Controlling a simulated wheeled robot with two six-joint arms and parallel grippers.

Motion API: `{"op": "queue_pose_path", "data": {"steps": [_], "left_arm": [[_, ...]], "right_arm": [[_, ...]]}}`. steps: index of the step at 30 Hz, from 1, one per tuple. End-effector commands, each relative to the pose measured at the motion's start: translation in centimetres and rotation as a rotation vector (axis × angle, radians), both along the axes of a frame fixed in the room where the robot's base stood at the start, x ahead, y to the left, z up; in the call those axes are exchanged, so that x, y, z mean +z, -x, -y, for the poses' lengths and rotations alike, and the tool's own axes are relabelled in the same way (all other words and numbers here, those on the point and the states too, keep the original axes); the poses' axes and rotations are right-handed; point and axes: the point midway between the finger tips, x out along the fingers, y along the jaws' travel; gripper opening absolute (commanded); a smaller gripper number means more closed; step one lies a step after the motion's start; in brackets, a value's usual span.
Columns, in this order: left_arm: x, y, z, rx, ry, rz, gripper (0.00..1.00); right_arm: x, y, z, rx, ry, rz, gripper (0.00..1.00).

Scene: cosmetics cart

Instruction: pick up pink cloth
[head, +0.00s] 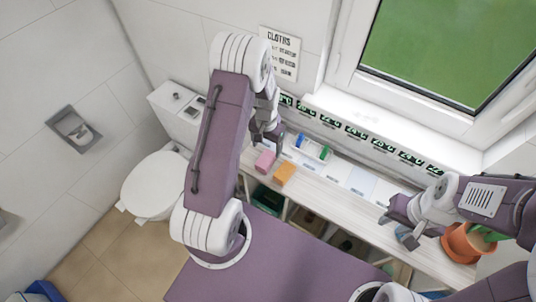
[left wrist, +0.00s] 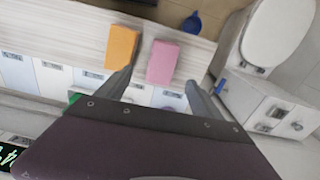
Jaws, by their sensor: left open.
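The pink cloth (head: 265,160), a small folded block, lies on the pale wooden shelf top (head: 335,187) beside the orange cloth (head: 284,173). In the left wrist view the pink cloth (left wrist: 162,62) shows between and beyond the two fingertips, with the orange cloth (left wrist: 122,46) to its left. My left gripper (head: 266,138) is open and empty just behind the pink cloth in the head view; it also shows in the left wrist view (left wrist: 157,82). My right gripper (head: 402,224) is over the right part of the shelf; its jaw opening is unclear.
A white tray (head: 301,156) with blue and green items stands behind the cloths. Green-lettered labels (head: 355,133) line the wall side. A terracotta pot (head: 462,243) stands at the right end. A white toilet (head: 155,186) is at the left.

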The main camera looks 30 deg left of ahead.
Motion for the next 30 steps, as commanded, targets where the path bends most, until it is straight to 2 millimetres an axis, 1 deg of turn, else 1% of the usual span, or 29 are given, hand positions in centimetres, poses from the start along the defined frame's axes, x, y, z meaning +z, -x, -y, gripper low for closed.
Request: {"op": "queue_pose_path", "data": {"steps": [6,8,11,14,17,18,21,24,29,30], "left_arm": [[-3.1,0.1,0.0,0.000,0.001,-0.004,0.76],[-3.6,0.1,0.0,0.000,0.001,-0.002,0.76],[-3.9,0.1,0.0,0.000,0.000,-0.001,0.76],[-4.7,0.4,0.1,0.000,0.001,-0.004,0.76],[-6.3,0.8,0.1,0.000,0.001,-0.006,0.76],[-7.1,0.8,0.1,0.000,0.001,-0.005,0.76],[-8.5,0.7,0.1,0.000,0.000,-0.002,0.76],[-9.0,0.6,0.1,0.000,-0.001,0.000,0.76],[-9.1,0.6,0.1,0.000,-0.001,0.001,0.76],[-9.1,0.6,0.1,0.000,-0.001,0.001,0.68]], "right_arm": [[1.1,0.0,0.0,0.000,0.000,0.001,0.36],[1.2,0.0,0.0,0.000,0.000,0.001,0.36],[1.2,0.0,0.0,0.000,0.000,0.001,0.36],[2.0,0.0,0.0,0.000,0.000,0.001,0.36],[3.1,0.0,0.0,0.000,0.000,0.001,0.36],[3.2,0.0,0.0,0.000,0.000,0.001,0.36],[3.4,0.0,0.0,0.000,0.000,0.001,0.36],[3.4,0.0,0.0,0.000,0.000,0.001,0.36],[3.3,0.0,0.0,0.000,0.000,0.001,0.36],[3.3,0.0,0.0,0.000,0.000,0.001,0.36]]}}
